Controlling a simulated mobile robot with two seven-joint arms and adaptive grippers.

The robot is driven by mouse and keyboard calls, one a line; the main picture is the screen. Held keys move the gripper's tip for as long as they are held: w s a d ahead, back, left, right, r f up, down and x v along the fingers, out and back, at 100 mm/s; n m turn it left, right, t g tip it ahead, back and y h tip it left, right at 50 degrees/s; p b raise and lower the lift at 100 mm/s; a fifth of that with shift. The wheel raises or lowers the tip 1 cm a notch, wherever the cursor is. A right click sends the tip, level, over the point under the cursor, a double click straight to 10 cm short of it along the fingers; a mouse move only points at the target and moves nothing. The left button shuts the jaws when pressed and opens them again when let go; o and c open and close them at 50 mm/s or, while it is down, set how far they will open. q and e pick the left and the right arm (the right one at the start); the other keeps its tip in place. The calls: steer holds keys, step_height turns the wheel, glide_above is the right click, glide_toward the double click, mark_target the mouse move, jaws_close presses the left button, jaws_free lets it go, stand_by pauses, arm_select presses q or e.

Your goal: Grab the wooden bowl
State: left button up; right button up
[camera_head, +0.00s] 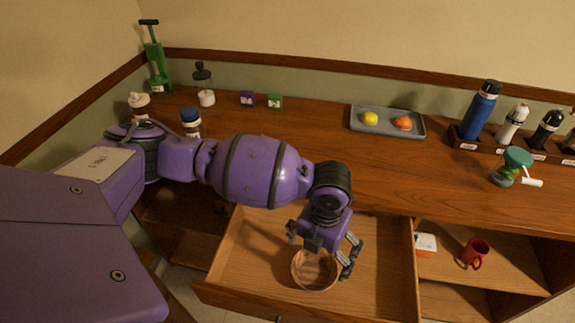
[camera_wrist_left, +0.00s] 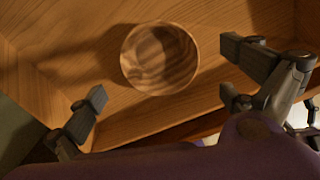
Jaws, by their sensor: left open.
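The wooden bowl (camera_head: 314,273) is round, with striped light and dark grain, and sits upright inside the open wooden drawer (camera_head: 240,262). It also shows in the left wrist view (camera_wrist_left: 160,58), where it lies beyond the fingertips and between them, and looks empty. My left gripper (camera_head: 322,258) points down over the bowl, with its fingers spread on either side of it. In the left wrist view my left gripper (camera_wrist_left: 165,98) is open with nothing between its fingers, and they look apart from the bowl. My right gripper is in neither view.
The drawer's front wall (camera_head: 290,307) and right wall (camera_head: 411,268) stand close around the arm. A grey tray (camera_head: 387,132) with fruit, bottles and a green-topped spray bottle (camera_head: 515,163) stand on the counter.

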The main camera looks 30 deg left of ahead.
mark_target(314, 274)
arm_select(q)
step_height(314, 274, down, 3)
steer(key=shift+s, duration=0.1)
step_height(314, 274, down, 4)
steer(key=shift+s+a+f, duration=0.1)
steer(key=shift+f, duration=0.15)
steer(key=c, duration=1)
